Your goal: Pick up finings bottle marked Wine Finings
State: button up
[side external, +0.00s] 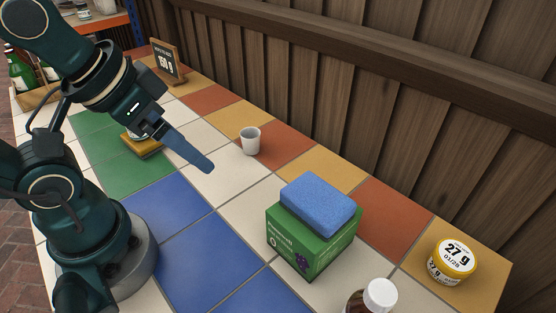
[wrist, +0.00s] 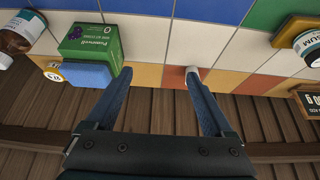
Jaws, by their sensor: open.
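A brown bottle with a white cap (side external: 381,293) stands at the bottom edge of the side view, mostly cut off. In the wrist view, a brown bottle with a pale label (wrist: 20,32) shows at the top left corner, partly cut off. Its label is too small to read, so I cannot confirm Wine Finings. My gripper (side external: 208,166) is above the tiled table, left of the green box and well away from the bottle. In the wrist view, my gripper's two fingers (wrist: 157,82) are wide apart with nothing held between them.
A green box (side external: 308,243) carrying a blue sponge (side external: 318,203) stands between my gripper and the bottle. A white cup (side external: 250,141) stands near the gripper. A yellow-lidded tub (side external: 453,260) is at right. A wooden wall (side external: 400,130) borders the table.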

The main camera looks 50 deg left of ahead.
jog(key=shift+c, duration=0.4)
jog(key=shift+c, duration=0.6)
